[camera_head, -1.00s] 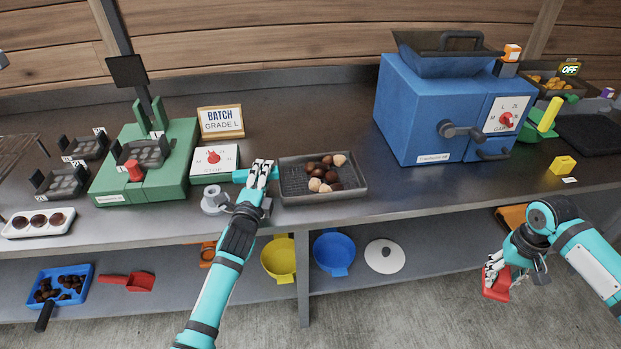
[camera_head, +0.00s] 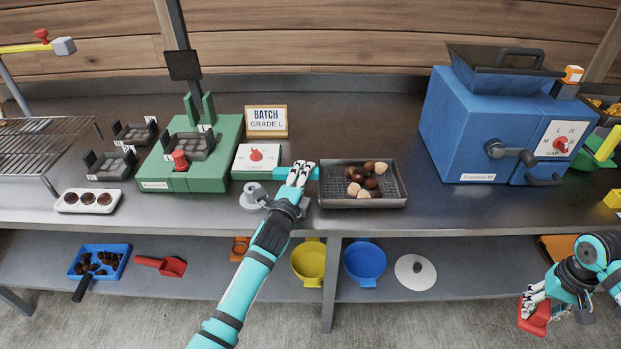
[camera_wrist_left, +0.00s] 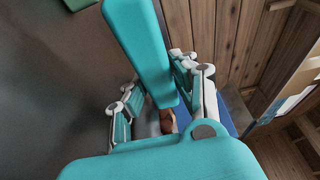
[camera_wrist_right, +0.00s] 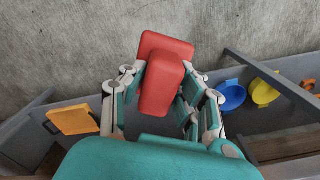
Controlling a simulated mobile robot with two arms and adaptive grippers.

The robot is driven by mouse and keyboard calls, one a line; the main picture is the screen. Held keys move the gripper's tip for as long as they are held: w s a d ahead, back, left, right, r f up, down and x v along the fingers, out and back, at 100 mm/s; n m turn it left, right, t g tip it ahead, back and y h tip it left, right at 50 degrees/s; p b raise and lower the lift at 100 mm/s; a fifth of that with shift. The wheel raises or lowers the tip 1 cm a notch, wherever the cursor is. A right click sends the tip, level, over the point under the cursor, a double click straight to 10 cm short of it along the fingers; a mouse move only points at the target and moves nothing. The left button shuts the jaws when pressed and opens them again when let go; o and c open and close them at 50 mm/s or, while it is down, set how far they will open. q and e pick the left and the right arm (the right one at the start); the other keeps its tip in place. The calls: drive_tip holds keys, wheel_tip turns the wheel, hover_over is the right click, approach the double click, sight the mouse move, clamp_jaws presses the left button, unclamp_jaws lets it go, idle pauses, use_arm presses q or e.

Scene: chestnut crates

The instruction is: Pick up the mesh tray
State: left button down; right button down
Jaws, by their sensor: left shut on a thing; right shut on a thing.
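The mesh tray (camera_head: 335,181) is a grey shallow tray with a mesh floor, near the front edge of the workbench. It holds several brown and pale chestnuts (camera_head: 368,181). A teal handle (camera_head: 315,173) extends from its left side and crosses the left wrist view (camera_wrist_left: 140,50). My left gripper (camera_head: 298,175) is shut on this handle, just left of the tray. I cannot tell whether the tray is off the bench. My right gripper (camera_head: 530,308) is shut on a red object (camera_wrist_right: 162,75), low at the right, in front of the lower shelf.
A green scale (camera_head: 212,160) and a white dial box (camera_head: 243,160) stand left of the tray. A grey weight-like piece (camera_head: 253,196) is close by my left gripper. A blue machine (camera_head: 465,130) stands to the right. Bench between tray and machine is clear. Bowls and a lid lie below.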

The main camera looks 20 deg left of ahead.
use_arm(q)
wheel_tip(320, 180, up, 3)
drive_tip(key=shift+r, duration=0.1)
use_arm(e)
drive_tip(key=shift+r, duration=0.15)
drive_tip(key=shift+f, duration=0.25)
use_arm(q)
drive_tip(key=s+d, duration=0.2)
drive_tip(key=s, duration=1.4)
drive_tip(key=shift+d+r, duration=0.3)
drive_tip(key=shift+r, duration=0.15)
drive_tip(key=shift+w, duration=0.15)
